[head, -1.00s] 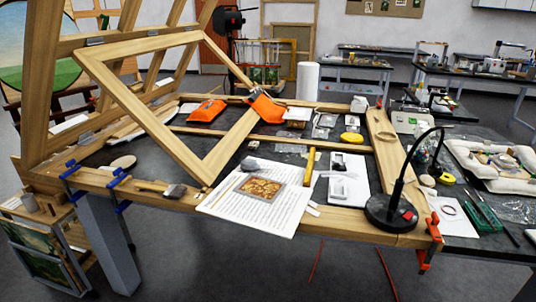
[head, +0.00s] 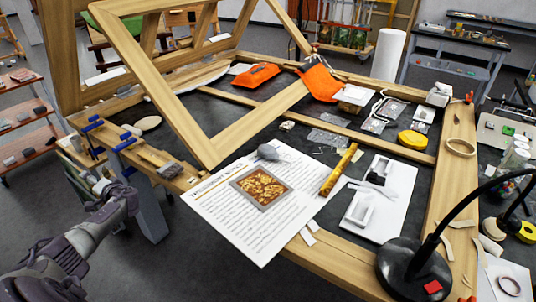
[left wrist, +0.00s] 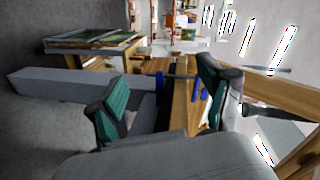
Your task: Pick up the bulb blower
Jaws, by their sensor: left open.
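A small grey bulb, which looks like the bulb blower (head: 268,152), lies on the printed sheet (head: 225,222) at the back edge of the gilt fragment (head: 261,186). Nothing holds it. My left gripper (head: 108,181) is at the left, beyond the table's front left corner, well apart from the bulb. In the left wrist view my left gripper (left wrist: 163,92) has its two green-padded fingers spread with nothing between them. The bulb cannot be made out in that view. My right gripper does not show.
A large wooden frame (head: 185,130) leans over the table just left of the sheet. A yellow-brown stick (head: 338,170) and a white tray (head: 368,205) lie to the right. A black lamp (head: 408,268) stands at front right. Blue clamps (head: 122,143) sit on the left edge.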

